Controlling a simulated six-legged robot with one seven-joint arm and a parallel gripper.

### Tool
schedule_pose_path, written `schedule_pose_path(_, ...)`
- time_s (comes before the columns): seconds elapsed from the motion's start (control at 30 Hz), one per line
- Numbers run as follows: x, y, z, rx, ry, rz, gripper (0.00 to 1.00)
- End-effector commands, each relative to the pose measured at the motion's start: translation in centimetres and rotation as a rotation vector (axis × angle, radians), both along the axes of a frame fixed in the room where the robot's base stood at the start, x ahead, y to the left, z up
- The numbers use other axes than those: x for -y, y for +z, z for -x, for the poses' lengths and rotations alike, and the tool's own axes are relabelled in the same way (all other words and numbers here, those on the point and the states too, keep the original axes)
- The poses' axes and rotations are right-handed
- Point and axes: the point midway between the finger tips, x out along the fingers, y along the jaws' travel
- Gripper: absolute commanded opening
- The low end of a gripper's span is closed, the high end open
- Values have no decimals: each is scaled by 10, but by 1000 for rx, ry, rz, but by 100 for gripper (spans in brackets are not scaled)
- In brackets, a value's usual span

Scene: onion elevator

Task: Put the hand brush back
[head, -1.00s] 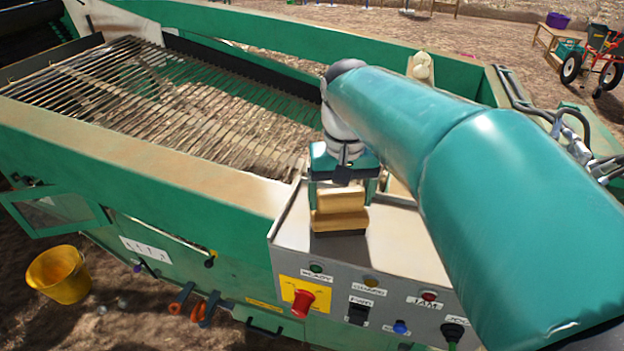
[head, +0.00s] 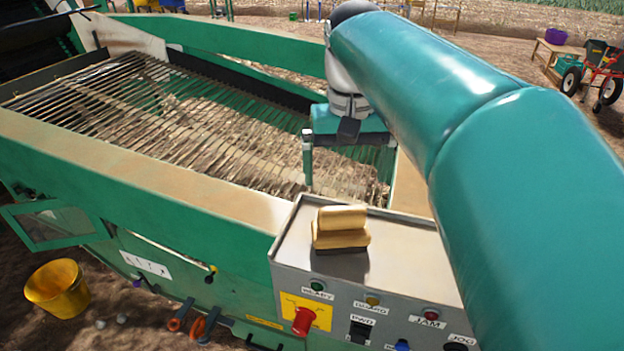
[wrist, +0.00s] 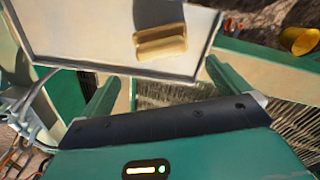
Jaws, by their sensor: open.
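The hand brush (head: 340,228), with a tan wooden body and dark bristles underneath, sits on the pale top of the control box (head: 290,240). It also shows in the wrist view (wrist: 160,42), lying near the edge of that top. My gripper (head: 347,184) is open and empty, raised beyond the brush and apart from it, over the edge of the slatted conveyor. In the wrist view its two green fingers (wrist: 165,88) stand wide apart with nothing between them.
The slatted conveyor (head: 190,130) lies behind and left, inside green side walls. The box front carries a red knob (head: 304,320) and several buttons. A yellow bucket (head: 57,288) stands on the ground at left. A red-framed cart (head: 598,75) is far right.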

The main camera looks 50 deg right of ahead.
Motion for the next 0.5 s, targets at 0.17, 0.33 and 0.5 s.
schedule_pose_path(0.17, 0, 19, 0, 1, 0, 1, 100)
schedule_pose_path(0.33, 0, 22, 0, 0, 1, 0, 100)
schedule_pose_path(0.5, -28, 6, -20, 55, 103, 19, 100)
